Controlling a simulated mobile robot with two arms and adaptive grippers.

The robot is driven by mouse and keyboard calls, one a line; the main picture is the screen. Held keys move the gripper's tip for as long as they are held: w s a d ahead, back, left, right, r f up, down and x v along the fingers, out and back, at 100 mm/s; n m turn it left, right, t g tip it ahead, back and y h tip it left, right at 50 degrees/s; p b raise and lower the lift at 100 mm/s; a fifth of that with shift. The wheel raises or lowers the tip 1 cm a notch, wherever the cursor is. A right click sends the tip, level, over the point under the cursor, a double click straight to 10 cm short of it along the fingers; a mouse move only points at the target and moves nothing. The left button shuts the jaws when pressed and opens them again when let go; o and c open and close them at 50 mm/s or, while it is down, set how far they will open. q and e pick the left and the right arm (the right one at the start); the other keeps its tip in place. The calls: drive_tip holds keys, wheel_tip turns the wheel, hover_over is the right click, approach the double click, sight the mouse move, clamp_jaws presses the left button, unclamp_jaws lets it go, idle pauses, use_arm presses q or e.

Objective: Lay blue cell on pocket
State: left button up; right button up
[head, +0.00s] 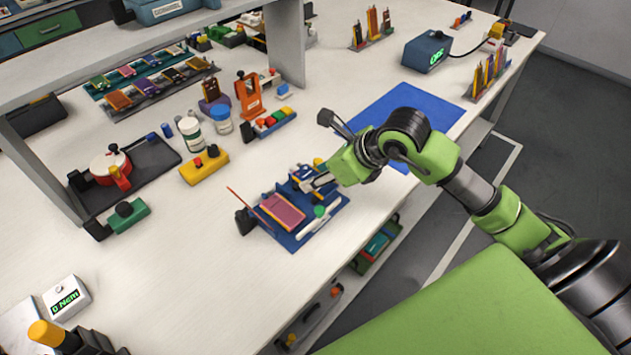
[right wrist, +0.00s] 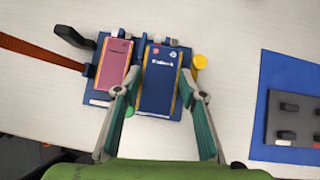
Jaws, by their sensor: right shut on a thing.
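The blue cell (right wrist: 158,90) is a flat, dark blue pouch with yellow edges and a white label. My right gripper (right wrist: 164,76) has a finger on each long side of it, shut on it. The cell is over the right part of the blue fixture (right wrist: 97,99); the pocket under it is hidden, and I cannot tell whether the cell touches it. A pink cell (right wrist: 113,66) lies beside it on the left. In the head view, my right gripper (head: 309,184) is at the far right of the fixture (head: 299,235). My left gripper is not in view.
A yellow knob (right wrist: 200,62) stands right of the fixture, and a black lever (right wrist: 73,36) at its upper left. A blue mat (head: 397,103) lies behind my right arm. A yellow block (head: 204,168) and white jars stand farther left.

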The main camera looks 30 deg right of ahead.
drive_tip(key=shift+w+a+f, duration=0.1)
drive_tip(key=shift+w+f, duration=0.4)
drive_tip(key=shift+f, duration=0.05)
wheel_tip(320, 180, down, 3)
drive_tip(key=shift+w+f+p, duration=0.1)
drive_tip(key=shift+w+p, duration=0.05)
drive_tip(key=shift+p, duration=0.4)
drive_tip(key=shift+f, duration=0.1)
drive_tip(key=shift+f, duration=0.1)
drive_tip(key=o, duration=1)
drive_tip(key=shift+o, duration=0.2)
